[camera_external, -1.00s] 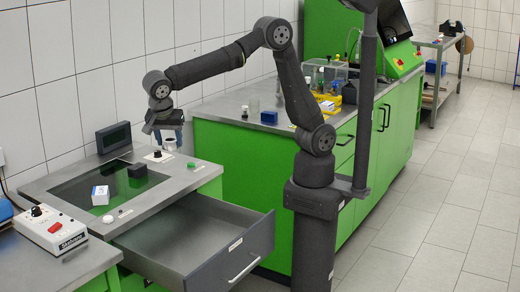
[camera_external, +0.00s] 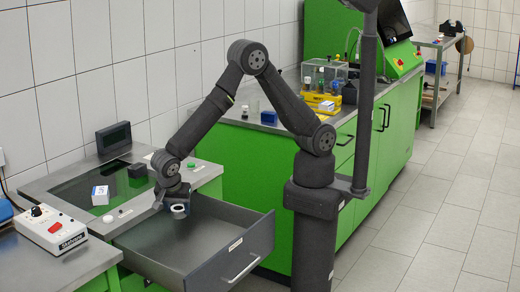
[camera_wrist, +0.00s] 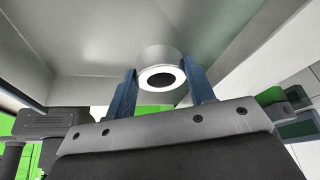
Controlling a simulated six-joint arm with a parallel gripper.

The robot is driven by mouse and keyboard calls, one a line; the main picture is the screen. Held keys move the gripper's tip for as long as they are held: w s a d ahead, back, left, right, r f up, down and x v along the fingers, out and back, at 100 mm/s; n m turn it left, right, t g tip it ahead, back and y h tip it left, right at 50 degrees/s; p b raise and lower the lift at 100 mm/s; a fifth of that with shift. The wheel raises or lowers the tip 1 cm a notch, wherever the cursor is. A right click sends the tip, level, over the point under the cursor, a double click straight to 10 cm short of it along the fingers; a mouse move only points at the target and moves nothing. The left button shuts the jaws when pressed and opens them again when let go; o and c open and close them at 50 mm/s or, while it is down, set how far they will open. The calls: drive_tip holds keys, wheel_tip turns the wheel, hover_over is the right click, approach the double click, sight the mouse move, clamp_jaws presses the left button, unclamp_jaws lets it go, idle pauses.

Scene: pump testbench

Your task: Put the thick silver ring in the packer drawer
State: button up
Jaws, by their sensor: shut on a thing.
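The thick silver ring (camera_external: 179,210) is between the fingers of my gripper (camera_external: 178,203), over the inside of the open packer drawer (camera_external: 222,255). In the wrist view the ring (camera_wrist: 158,65) shows its round opening, with the blue fingers of my gripper (camera_wrist: 160,88) on either side of it, shut on it. The grey drawer interior (camera_wrist: 90,35) lies beyond the ring. I cannot tell how far the ring is above the drawer floor.
The packer top (camera_external: 70,185) holds a small white-and-blue box (camera_external: 100,195) and a black block (camera_external: 137,171). A white control box (camera_external: 50,229) stands at the left. The drawer walls surround my gripper closely at the back; the drawer's front part is empty.

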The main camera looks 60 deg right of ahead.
sight(182, 240)
wheel_tip(182, 240, down, 10)
drive_tip(key=shift+r, duration=0.15)
idle(0.3)
drive_tip(key=o, duration=1)
drive_tip(key=shift+o, duration=0.2)
drive_tip(key=v, duration=1.2)
